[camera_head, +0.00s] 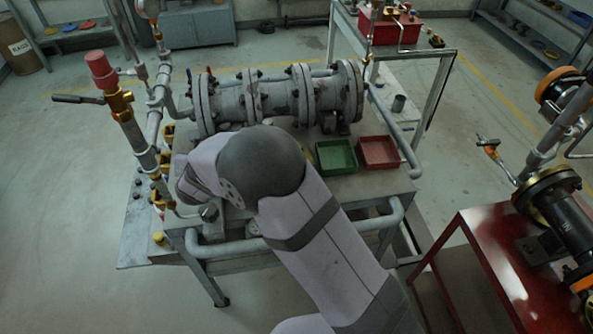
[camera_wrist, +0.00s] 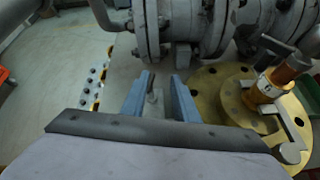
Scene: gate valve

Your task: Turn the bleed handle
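The name bleed handle is not marked on anything. In the head view a dark lever (camera_head: 78,99) sticks out left from an upright pipe with brass fittings and a red cap (camera_head: 100,68). Lower down, a thin silver handle (camera_head: 188,214) runs from a brass fitting. In the wrist view a red-brown-capped brass valve (camera_wrist: 268,88) with a grey-ended lever (camera_wrist: 290,153) stands at right over a round brass flange (camera_wrist: 235,98). My gripper (camera_wrist: 160,98) is open, its blue-grey fingers apart, left of that flange. A small grey piece shows between the fingers; contact is unclear. My wrist hides the gripper in the head view.
A large grey flanged pipe assembly (camera_head: 275,98) stands on the bench behind my wrist. A red table (camera_head: 480,265) with a black valve stands at right.

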